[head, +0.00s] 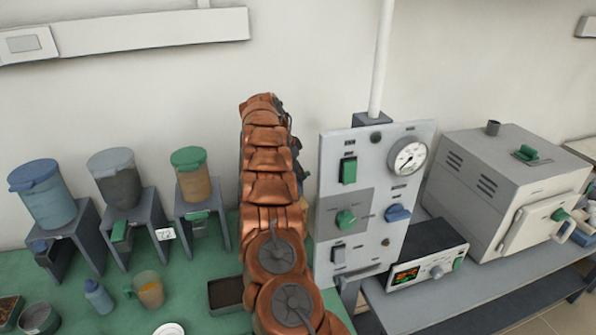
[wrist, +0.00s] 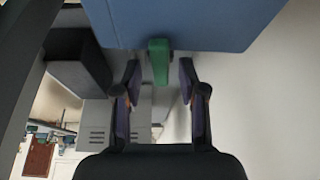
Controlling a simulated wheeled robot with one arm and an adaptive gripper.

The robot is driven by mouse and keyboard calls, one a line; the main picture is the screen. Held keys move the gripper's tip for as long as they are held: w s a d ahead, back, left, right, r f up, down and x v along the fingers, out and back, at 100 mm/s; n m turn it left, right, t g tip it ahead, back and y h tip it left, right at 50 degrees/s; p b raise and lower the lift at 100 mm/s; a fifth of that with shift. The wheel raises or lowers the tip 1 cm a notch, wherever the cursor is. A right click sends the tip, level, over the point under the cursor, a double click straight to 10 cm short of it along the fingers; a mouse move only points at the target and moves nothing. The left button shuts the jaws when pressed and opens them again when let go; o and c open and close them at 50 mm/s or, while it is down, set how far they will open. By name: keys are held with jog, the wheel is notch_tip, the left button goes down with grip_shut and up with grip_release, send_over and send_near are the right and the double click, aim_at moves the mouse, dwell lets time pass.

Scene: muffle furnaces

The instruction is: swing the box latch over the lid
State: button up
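In the wrist view a blue box (wrist: 185,22) fills the top of the picture. A green latch (wrist: 159,62) sticks out from its edge, between the fingers of my gripper (wrist: 160,78). The two fingers stand apart on either side of the latch, with a visible gap on each side, so my gripper is open and not holding it. Whether the lid is shut cannot be told from this close view. In the head view my copper-coloured arm hides the box, the latch and my gripper.
A grey control panel (head: 335,215) with a gauge stands just right of my arm, with a furnace (head: 475,170) beyond it. Several hoppers on stands, a blue bottle (head: 97,297) and a dark tray (head: 226,294) are to the left. A dark block (wrist: 76,62) is left of the fingers.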

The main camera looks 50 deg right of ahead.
grip_shut()
jog(key=shift+d+m+b, duration=0.2)
jog(key=shift+m+b, duration=0.2)
jog(key=shift+b, duration=0.1)
jog(key=shift+a+r+m+b, duration=0.1)
jog(key=shift+m+b, duration=0.2)
jog(key=shift+b, duration=0.1)
dwell(0.4)
jog(key=shift+o, duration=0.7)
grip_release()
jog(key=shift+a, duration=0.1)
